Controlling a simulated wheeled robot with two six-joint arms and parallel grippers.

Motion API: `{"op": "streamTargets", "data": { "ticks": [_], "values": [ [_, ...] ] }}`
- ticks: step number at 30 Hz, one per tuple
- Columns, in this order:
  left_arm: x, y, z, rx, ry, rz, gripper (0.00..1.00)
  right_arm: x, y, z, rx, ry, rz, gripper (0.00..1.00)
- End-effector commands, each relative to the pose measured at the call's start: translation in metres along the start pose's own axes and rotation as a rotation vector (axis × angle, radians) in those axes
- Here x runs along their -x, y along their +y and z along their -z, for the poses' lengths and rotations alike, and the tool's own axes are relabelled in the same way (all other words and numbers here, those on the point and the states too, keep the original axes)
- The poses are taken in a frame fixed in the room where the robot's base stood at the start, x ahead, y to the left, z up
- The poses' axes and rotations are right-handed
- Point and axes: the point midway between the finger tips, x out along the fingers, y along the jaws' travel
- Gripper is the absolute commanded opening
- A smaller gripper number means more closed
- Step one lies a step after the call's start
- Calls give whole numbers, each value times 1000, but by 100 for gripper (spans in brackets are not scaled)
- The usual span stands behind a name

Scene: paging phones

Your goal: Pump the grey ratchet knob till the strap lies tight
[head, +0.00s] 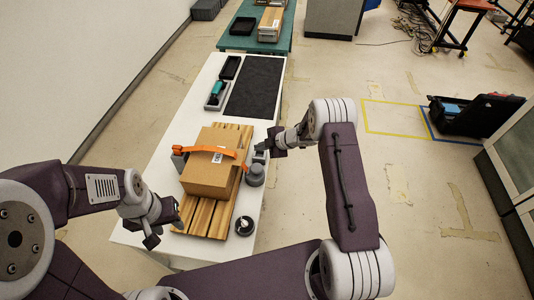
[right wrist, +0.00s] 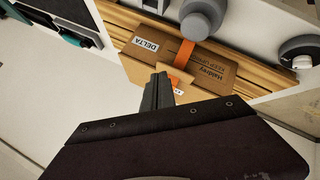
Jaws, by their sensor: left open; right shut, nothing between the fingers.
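A brown cardboard box (head: 208,177) sits on a slatted wooden pallet (head: 205,214). An orange strap (head: 210,149) runs across the box top, and it also shows in the right wrist view (right wrist: 186,52). I cannot tell how tight it lies. The grey ratchet knob (head: 255,176) stands at the box's right side; a grey knob shows at the top of the right wrist view (right wrist: 203,16). My right gripper (head: 272,146) is shut and empty, just beyond the knob and apart from it. My left gripper (head: 163,226) is open and empty, at the pallet's left front.
A black round item with a white top (head: 244,226) stands by the pallet's front right corner. A black mat (head: 256,86) and a grey tray with a teal-handled tool (head: 216,93) lie farther back on the white table (head: 190,115).

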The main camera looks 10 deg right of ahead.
Motion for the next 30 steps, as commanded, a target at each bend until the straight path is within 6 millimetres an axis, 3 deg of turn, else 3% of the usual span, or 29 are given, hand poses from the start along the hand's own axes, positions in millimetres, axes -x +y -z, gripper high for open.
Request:
{"op": "streamTargets", "data": {
  "ticks": [1,3,17,23,30],
  "values": [
    [17,0,2,0,-1,0,40,5,-2,8,-9,4,20,0],
    [21,0,2,0,-1,0,40,4,-8,11,-14,7,32,0],
    [17,0,2,0,-1,0,40,1,-9,10,-14,7,32,0],
    [4,0,0,0,-1,0,40,-9,-18,2,-15,7,33,0],
    [-26,-1,-3,0,-1,0,40,-33,-36,-15,-15,7,32,0]
  ]
}}
